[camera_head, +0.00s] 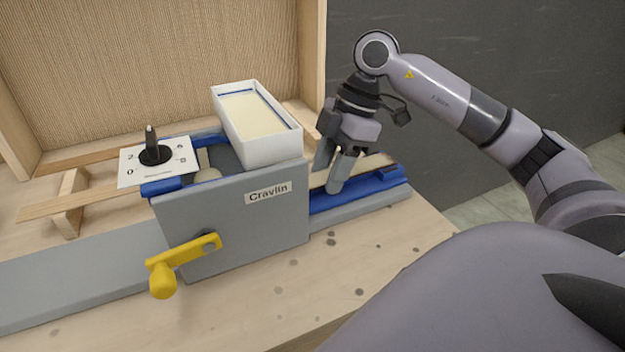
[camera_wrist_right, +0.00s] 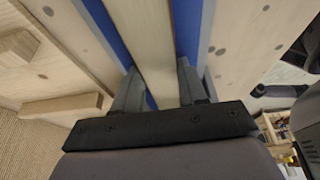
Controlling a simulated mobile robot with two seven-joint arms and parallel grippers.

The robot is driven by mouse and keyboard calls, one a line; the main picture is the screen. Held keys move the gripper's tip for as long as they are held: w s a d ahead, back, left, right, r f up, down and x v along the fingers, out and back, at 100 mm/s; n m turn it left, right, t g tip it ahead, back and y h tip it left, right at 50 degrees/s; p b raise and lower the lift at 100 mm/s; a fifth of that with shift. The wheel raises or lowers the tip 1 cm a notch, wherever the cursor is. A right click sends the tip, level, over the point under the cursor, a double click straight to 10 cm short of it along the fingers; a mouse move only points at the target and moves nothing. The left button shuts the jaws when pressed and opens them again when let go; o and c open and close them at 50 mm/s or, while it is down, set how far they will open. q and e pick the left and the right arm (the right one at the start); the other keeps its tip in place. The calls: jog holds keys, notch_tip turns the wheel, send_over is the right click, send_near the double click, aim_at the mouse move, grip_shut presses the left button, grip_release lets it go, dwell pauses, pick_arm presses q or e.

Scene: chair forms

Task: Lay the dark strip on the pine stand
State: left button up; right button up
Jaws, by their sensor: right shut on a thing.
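My right gripper (camera_head: 337,178) points down over the blue bed at the right end of the grey machine. Its fingers close on both sides of a pale wooden strip (camera_head: 374,162), which lies along the bed. In the right wrist view this strip (camera_wrist_right: 155,45) runs between the fingers, with blue on both sides; it looks light, not dark. At the left, a pine stand (camera_head: 71,202) stands on the bench, with a thin tan wooden strip (camera_head: 45,210) across it. Another tan strip (camera_head: 85,160) lies farther back. My left gripper is out of view.
The grey machine (camera_head: 240,222) has a yellow crank (camera_head: 185,262) at its front. A white tray (camera_head: 270,150) and a dial plate (camera_head: 157,162) sit on top. A ribbed wooden panel (camera_head: 170,60) stands behind. The front right of the bench (camera_head: 350,260) is clear.

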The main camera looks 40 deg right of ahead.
aim_at(357, 167)
jog(key=shift+s+d+f+b, duration=0.15)
jog(key=shift+s+d+b, duration=0.1)
jog(key=shift+d, duration=0.4)
jog(key=shift+s+d+f+b, duration=0.15)
jog(key=shift+s+d, duration=0.1)
jog(key=shift+d, duration=0.4)
jog(key=shift+s+d+r+p, duration=0.1)
jog(key=shift+d+r+p, duration=0.2)
jog(key=shift+d+r, duration=0.15)
jog(key=shift+p+v, duration=0.35)
jog(key=shift+v, duration=0.55)
jog(key=shift+s+d+f+b, duration=0.1)
jog(key=shift+d+b, duration=0.15)
jog(key=shift+d, duration=0.25)
jog(key=shift+s+d+b, duration=0.15)
jog(key=shift+d+b, duration=0.05)
jog(key=shift+d, duration=0.3)
jog(key=shift+s+d+r+b, duration=0.1)
jog(key=shift+s+d+b, duration=0.25)
jog(key=shift+d, duration=0.55)
jog(key=shift+s+d+r+b, duration=0.2)
jog(key=shift+d+b, duration=0.25)
jog(key=shift+d, duration=0.5)
jog(key=shift+s+d+r+b, duration=0.1)
jog(key=shift+s+d+b, duration=0.3)
jog(key=shift+d, duration=0.5)
